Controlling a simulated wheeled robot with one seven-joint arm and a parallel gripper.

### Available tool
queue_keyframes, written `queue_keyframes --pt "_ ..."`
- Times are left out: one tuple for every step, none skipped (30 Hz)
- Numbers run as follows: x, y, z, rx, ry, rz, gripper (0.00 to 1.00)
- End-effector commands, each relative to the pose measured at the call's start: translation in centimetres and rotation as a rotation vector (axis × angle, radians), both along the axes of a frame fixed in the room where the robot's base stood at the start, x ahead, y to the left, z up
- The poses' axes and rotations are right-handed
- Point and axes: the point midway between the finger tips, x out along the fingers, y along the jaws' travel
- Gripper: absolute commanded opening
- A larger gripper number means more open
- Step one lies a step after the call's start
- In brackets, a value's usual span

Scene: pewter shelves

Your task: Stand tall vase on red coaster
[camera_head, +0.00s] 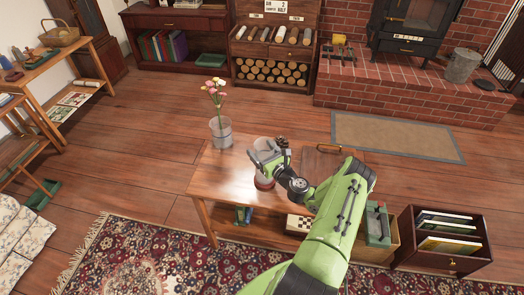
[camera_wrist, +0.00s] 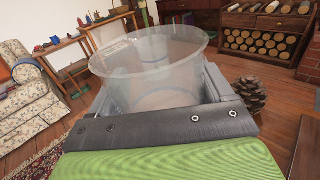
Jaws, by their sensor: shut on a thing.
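The tall vase (camera_head: 262,172) is clear and see-through, and my gripper (camera_head: 266,154) is shut around its upper part. In the wrist view the vase (camera_wrist: 150,55) fills the space between the fingers, with its wide round rim open at the top. The vase looks upright. The red coaster (camera_head: 264,184) shows at the foot of the vase, on the wooden table. The vase's base is over the coaster, but I cannot tell whether it touches.
A clear vase with flowers (camera_head: 221,132) stands at the table's back left corner. A pine cone (camera_wrist: 250,97) is close to the right of my gripper. A wooden board (camera_head: 325,160) lies further right. The table's front left (camera_head: 215,190) is bare.

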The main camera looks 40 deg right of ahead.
Motion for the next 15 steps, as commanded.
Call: queue_keyframes --pt "0.02 -0.02 -0.04 0.0 -0.003 0.0 0.12" --pt "0.02 -0.02 -0.08 0.0 -0.003 0.0 0.12" --pt "0.02 -0.02 -0.14 0.0 -0.003 0.0 0.12" --pt "0.02 -0.02 -0.19 0.0 -0.003 0.0 0.12" --pt "0.02 -0.02 -0.23 0.0 -0.003 0.0 0.12" --pt "0.02 -0.02 -0.29 0.0 -0.003 0.0 0.12" --pt "0.02 -0.02 -0.34 0.0 -0.003 0.0 0.12" --pt "0.02 -0.02 -0.38 0.0 -0.003 0.0 0.12" --pt "0.02 -0.02 -0.44 0.0 -0.003 0.0 0.12" --pt "0.02 -0.02 -0.48 0.0 -0.003 0.0 0.12" --pt "0.02 -0.02 -0.53 0.0 -0.003 0.0 0.12" --pt "0.02 -0.02 -0.48 0.0 -0.003 0.0 0.85" --pt "0.02 -0.02 -0.47 0.0 -0.002 0.0 0.89" --pt "0.02 -0.02 -0.47 0.0 -0.002 0.0 0.94" --pt "0.02 -0.02 -0.47 0.0 -0.002 0.0 1.0"
